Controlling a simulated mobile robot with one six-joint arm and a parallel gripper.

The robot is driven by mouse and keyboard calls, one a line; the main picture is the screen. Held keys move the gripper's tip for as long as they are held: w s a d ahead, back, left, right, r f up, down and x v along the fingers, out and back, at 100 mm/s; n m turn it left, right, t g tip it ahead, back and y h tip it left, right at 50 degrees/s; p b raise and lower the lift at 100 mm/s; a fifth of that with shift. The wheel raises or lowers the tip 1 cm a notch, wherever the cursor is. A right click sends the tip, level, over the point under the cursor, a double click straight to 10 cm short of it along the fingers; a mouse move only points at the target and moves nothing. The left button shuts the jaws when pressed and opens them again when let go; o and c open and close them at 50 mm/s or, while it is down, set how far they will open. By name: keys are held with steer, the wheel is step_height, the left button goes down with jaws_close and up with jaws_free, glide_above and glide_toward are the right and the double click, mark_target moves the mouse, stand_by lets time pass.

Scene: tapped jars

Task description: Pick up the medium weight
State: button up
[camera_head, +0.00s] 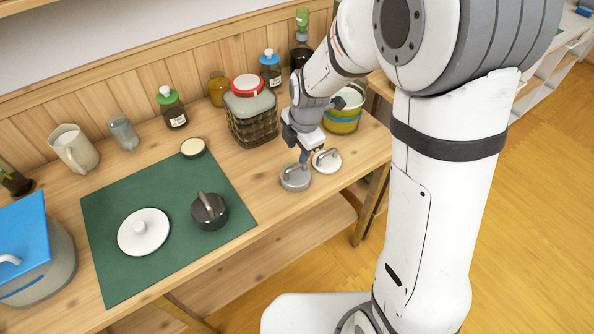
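Three round weights with upright handles are in view: a dark one (209,214) on the green mat, a grey one (294,179) near the table's front edge, and a pale one (327,162) just right of the grey one. The grey one looks middling in shade; I cannot tell for certain which is the medium weight. My gripper (304,157) points down right at the grey weight's handle, with the pale weight close on its right. The fingers are small and partly hidden, so I cannot tell whether they are open or shut on the handle. The grey weight appears to rest on the table.
The green mat (104,240) also holds a white lid (144,232). Several bottles line the back wall. A blue-lidded container (45,270) is at the left.

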mark_target(297, 165)
steer(key=shift+w+a+f+p, duration=0.1)
steer(key=shift+w+f+p, duration=0.1)
steer(key=shift+f, duration=0.95)
steer(key=shift+w+f+p, duration=0.15)
steer(key=shift+f+p, duration=0.05)
steer(key=shift+f, duration=1)
steer(key=shift+w+a+f+p, duration=0.1)
steer(key=shift+w+f+p, duration=0.1)
steer(key=shift+f, duration=0.95)
steer(key=shift+c, duration=0.4)
jaws_close()
